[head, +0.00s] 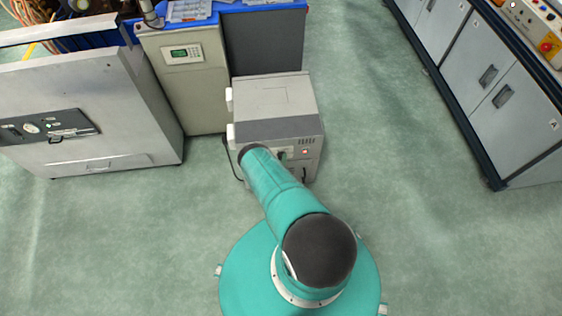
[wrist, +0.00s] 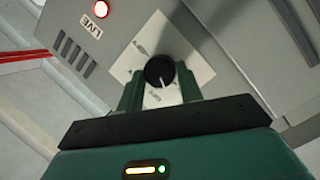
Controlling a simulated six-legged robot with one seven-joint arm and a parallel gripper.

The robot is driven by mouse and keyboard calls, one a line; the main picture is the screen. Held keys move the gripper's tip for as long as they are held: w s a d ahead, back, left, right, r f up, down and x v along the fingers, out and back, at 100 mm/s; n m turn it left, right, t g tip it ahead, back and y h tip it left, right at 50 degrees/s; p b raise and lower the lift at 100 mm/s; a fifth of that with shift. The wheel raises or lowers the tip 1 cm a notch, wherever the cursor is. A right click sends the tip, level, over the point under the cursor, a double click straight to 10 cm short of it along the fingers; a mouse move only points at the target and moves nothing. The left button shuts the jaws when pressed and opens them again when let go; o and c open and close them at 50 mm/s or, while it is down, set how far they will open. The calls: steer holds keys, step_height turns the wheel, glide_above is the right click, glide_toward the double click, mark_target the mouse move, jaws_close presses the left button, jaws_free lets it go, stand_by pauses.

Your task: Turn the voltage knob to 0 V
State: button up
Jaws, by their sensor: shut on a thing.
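The voltage knob (wrist: 159,71) is a round black knob with a white pointer line, on a white label plate (wrist: 196,66) on the grey box's front panel. In the wrist view my gripper (wrist: 160,85) has its two green fingers on either side of the knob and is shut on it. The pointer line points toward the lower part of the picture. The label's printing is too small and tilted to read. In the head view the grey box (head: 276,98) stands beyond my teal arm, which hides the knob and most of my gripper.
A red lamp (wrist: 101,9) marked LIVE glows beside vent slots on the panel. A grey cabinet (head: 90,100) stands at the left and a beige unit (head: 187,90) behind it. A workbench (head: 490,80) stands at the right. The green floor (head: 400,220) between is clear.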

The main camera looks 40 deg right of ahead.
stand_by(0.3)
steer(key=o, duration=1)
steer(key=v, duration=1.3)
steer(key=shift+s+a, duration=0.3)
